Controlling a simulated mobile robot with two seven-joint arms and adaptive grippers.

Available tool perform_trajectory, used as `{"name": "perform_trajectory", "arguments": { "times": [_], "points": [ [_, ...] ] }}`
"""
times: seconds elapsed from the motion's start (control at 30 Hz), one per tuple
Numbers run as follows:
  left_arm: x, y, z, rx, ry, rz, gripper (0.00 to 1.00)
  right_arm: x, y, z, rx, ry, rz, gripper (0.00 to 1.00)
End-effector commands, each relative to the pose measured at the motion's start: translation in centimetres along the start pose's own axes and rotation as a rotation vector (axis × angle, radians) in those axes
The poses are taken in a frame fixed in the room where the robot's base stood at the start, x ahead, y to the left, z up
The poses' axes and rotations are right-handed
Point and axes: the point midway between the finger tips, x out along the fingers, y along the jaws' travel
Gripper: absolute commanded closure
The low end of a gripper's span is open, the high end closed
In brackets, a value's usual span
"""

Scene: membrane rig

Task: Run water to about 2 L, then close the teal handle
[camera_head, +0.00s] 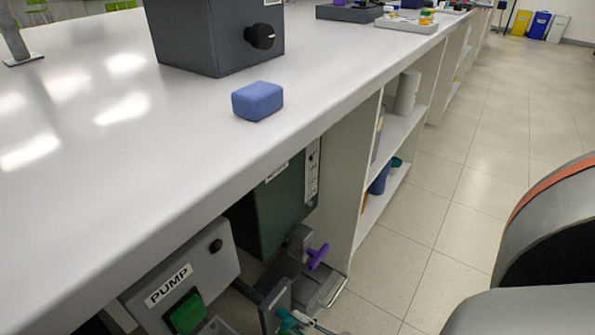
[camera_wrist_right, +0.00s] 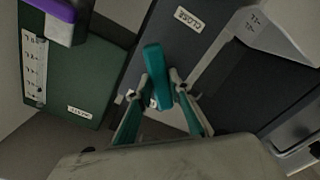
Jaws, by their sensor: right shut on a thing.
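The teal handle (camera_wrist_right: 156,75) stands between the fingertips of my right gripper (camera_wrist_right: 161,82), which is shut on it, beside a label reading CLOSE (camera_wrist_right: 189,19). In the head view, the teal handle (camera_head: 287,319) and my right gripper (camera_head: 306,323) show small at the bottom edge, below the bench. The dark green tank (camera_head: 268,213) with a white scale strip (camera_head: 312,171) sits under the bench; the tank also shows in the right wrist view (camera_wrist_right: 85,75). I cannot make out a water level. My left gripper is out of view.
A purple handle (camera_head: 318,257) sits just below the tank. A grey PUMP box (camera_head: 205,265) with a green switch (camera_head: 186,312) is to the left. The bench top (camera_head: 110,160) overhangs these and carries a blue sponge (camera_head: 257,101).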

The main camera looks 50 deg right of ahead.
Motion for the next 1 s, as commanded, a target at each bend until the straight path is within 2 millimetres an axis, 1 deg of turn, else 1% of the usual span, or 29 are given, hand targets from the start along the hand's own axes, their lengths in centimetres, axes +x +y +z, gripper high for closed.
{"name": "perform_trajectory", "arguments": {
  "times": [0.37,0.7,1.0],
  "points": [
    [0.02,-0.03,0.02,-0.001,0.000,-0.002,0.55,-0.03,-0.04,-0.01,-0.016,0.000,-0.001,1.00],
    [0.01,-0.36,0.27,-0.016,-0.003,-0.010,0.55,-0.10,-0.12,0.05,-0.240,-0.001,-0.001,1.00],
    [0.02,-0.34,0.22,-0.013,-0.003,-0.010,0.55,-0.01,-0.02,-0.03,-0.257,0.001,0.000,1.00]
  ]
}}
